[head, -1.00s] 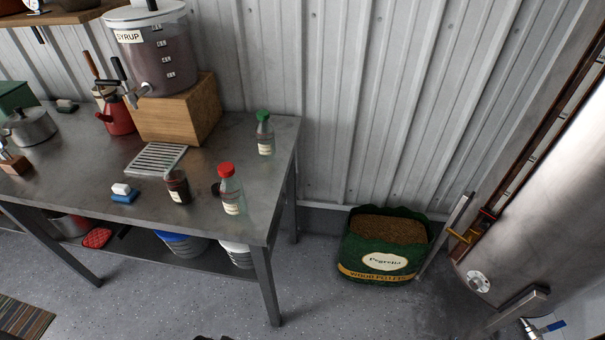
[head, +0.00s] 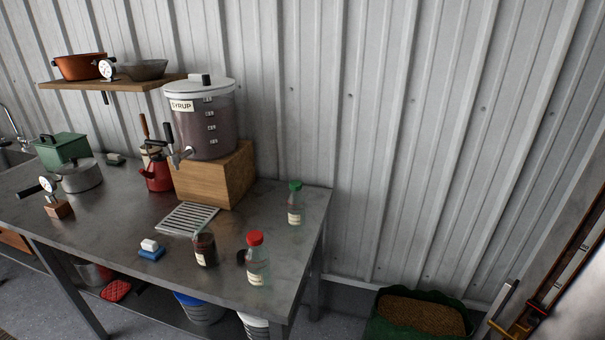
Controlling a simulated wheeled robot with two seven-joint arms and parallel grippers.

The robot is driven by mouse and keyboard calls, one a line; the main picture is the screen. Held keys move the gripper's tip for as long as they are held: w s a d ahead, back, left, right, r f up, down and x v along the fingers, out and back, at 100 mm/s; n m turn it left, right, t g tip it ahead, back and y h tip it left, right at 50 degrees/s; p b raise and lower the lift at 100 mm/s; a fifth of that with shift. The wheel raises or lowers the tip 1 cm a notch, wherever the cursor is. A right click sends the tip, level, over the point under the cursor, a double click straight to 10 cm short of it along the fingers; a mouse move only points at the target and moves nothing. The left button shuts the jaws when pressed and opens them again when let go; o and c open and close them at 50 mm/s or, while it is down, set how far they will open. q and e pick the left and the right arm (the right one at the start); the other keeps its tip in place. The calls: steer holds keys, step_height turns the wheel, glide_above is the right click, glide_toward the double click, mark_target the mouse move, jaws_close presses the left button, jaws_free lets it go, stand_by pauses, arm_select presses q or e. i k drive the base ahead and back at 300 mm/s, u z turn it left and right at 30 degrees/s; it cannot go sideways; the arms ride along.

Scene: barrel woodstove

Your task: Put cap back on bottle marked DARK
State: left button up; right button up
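A short dark bottle (head: 205,253) with a pale label stands upright on the metal table (head: 120,225); no cap shows on its top. A small dark round thing (head: 241,258), perhaps a cap, shows just left of the red-capped bottle (head: 257,264) and is partly hidden by it. A green-capped bottle (head: 295,206) stands farther back near the right edge. The bottle labels are too small to read. Neither of my grippers is in view.
The syrup dispenser (head: 207,122) stands on a wooden block (head: 222,180), with a drip grate (head: 187,219) in front. A blue and white sponge (head: 151,251) lies left of the dark bottle. A pellet bag (head: 388,325) stands on the floor right of the table.

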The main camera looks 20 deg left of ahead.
mark_target(203, 238)
steer(key=u, duration=1.25)
